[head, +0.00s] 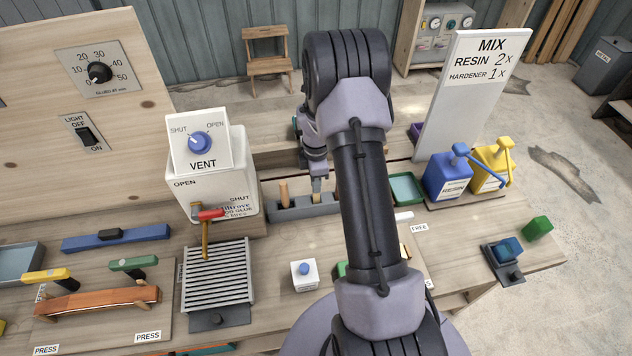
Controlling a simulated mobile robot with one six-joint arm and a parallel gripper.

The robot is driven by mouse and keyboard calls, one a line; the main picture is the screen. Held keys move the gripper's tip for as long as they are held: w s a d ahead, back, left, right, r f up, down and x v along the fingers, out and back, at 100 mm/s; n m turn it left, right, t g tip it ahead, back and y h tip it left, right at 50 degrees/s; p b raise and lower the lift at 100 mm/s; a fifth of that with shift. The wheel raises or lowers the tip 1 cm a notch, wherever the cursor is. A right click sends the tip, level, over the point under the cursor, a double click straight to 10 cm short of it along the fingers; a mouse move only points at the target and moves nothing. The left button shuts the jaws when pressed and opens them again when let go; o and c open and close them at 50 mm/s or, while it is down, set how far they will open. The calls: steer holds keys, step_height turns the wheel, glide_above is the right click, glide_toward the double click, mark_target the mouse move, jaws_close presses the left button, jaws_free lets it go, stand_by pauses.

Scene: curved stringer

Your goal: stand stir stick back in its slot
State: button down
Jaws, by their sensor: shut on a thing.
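A grey slotted rack (283,211) stands on the bench at the middle of the head view, partly behind my arm. A wooden stick (284,191) stands upright at the rack's left part. My gripper (317,186) points down just over the rack's right part, to the right of that stick. It is shut on what I take to be the stir stick, but the fingers and wrist hide most of it. I cannot tell whether the held stick's lower end is inside a slot or above it.
The white VENT box (200,145) stands close left of the rack. A green tray (406,188), a blue resin can (447,176) and a yellow can (492,167) stand to the right. A slatted grey grate (218,275) and a small white button box (305,276) lie nearer.

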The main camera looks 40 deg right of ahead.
steer(key=shift+f+b, duration=0.45)
steer(key=shift+f, duration=0.25)
steer(key=c, duration=0.9)
jaws_free()
steer(key=shift+o, duration=0.2)
step_height(320, 180, up, 9)
steer(key=p, duration=0.6)
steer(key=shift+r+p, duration=0.1)
steer(key=shift+p, duration=0.2)
